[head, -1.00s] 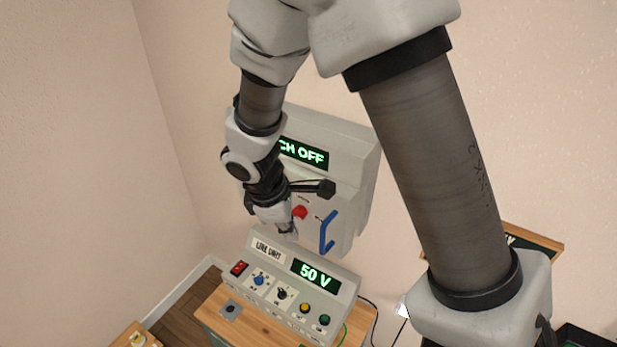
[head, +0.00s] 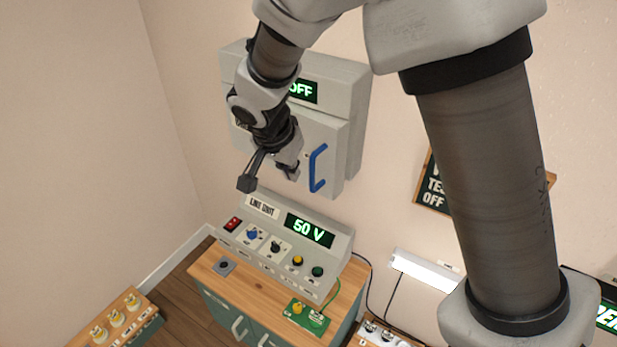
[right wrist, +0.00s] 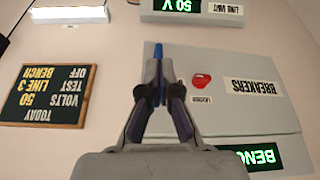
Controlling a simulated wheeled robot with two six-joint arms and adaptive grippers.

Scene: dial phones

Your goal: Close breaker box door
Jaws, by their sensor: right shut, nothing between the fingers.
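The pale grey breaker box (head: 357,90) hangs on the wall, with a lit green display partly hidden by my right arm. Its door (head: 325,130) carries a blue handle (head: 318,168). The door looks nearly flush, but I cannot tell whether it is fully shut. My right gripper (head: 292,172) is shut and empty, in front of the door just left of the handle. In the right wrist view, upside down, its fingertips (right wrist: 160,98) overlap the blue handle (right wrist: 158,52); contact is unclear. A red knob (right wrist: 201,81) and a BREAKERS label (right wrist: 254,87) show on the door.
A line unit (head: 290,240) reading 50 V stands on a wooden-topped cabinet (head: 207,272) below the box. A dark wall sign (head: 432,190) and a white light bar (head: 428,270) are to the right. A low bench (head: 115,325) with small items is at lower left.

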